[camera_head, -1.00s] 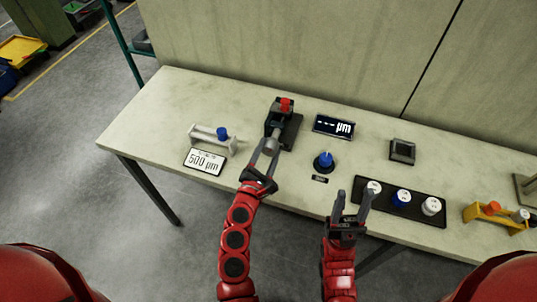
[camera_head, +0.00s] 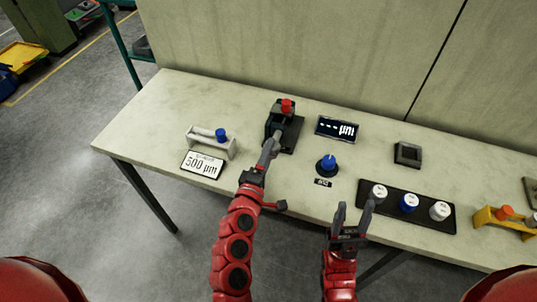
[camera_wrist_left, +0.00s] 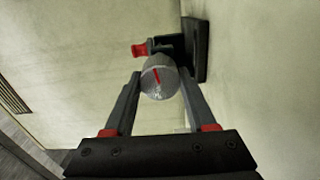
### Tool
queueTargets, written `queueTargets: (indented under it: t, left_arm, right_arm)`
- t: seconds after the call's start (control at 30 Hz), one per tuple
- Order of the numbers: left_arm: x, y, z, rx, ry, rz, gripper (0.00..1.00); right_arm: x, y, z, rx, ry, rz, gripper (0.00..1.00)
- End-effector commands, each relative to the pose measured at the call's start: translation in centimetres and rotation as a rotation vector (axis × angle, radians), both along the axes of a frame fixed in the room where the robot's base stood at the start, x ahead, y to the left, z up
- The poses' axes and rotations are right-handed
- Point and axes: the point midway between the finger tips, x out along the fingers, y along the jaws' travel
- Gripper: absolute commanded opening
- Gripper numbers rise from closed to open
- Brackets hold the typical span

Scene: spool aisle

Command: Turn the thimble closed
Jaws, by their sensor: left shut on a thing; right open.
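The thimble (camera_wrist_left: 158,80) is a grey knurled cylinder with a red line on its end face. It sits on the near end of a dark gauge (camera_head: 283,122) with a red knob (camera_head: 286,106) on top. My left gripper (camera_head: 271,143) is shut on the thimble, one finger on each side in the left wrist view (camera_wrist_left: 160,72). In the head view its fingers are seen nearly edge-on and mostly hide the thimble. My right gripper (camera_head: 354,208) is open and empty at the table's front edge. A display (camera_head: 338,127) shows dashes and "µm".
A sign reading 500 µm (camera_head: 203,164) stands by a grey holder (camera_head: 207,142) with a blue knob at left. A blue knob (camera_head: 327,164) sits right of the gauge. A black tray (camera_head: 423,212) holds white and blue pieces.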

Motion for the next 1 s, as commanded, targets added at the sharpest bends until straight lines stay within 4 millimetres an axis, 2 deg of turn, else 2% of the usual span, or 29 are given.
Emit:
queueTargets:
  t: [1.0]
  left_arm:
    - [-0.1, -0.2, 0.0, 0.906, -0.293, -0.004, 0.01]
  right_arm:
    - [0.0, 0.0, -1.7, 0.0, 0.0, 0.0, 0.5]
